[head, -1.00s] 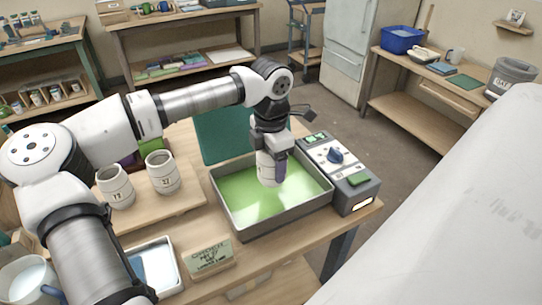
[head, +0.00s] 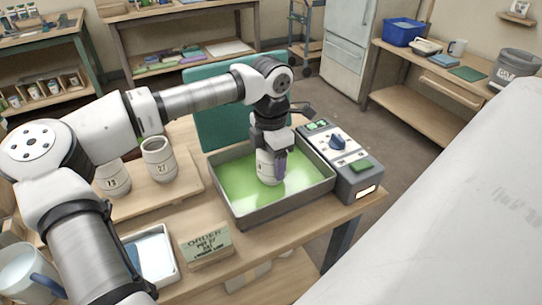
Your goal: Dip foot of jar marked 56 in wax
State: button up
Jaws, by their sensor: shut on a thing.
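My gripper (head: 270,150) is shut on a pale jar (head: 265,168), pointing down over a grey metal tray (head: 245,216) of bright green liquid wax (head: 237,187). The jar hangs upright, with its lower end at the green surface. It looks to be touching the wax, but how deep the foot sits cannot be told. A purple-grey finger covers the jar's right side. No number is readable on this jar. Two similar jars stand on a wooden board at left, one marked 27 (head: 159,160) and one that seems marked 13 (head: 113,179), partly behind my arm.
A control box (head: 340,165) with a blue knob stands against the tray's right side. A teal panel (head: 210,112) stands behind. A white mug (head: 25,272) is at lower left.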

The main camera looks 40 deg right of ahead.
jog(key=shift+f+b, duration=0.7)
jog(key=shift+f, duration=0.25)
jog(key=shift+r, duration=0.2)
dwell(0.9)
jog(key=shift+r+p, duration=0.65)
jog(key=shift+r, duration=0.35)
dwell(1.0)
jog(key=shift+r+p, duration=2.2)
jog(key=shift+r, duration=1.55)
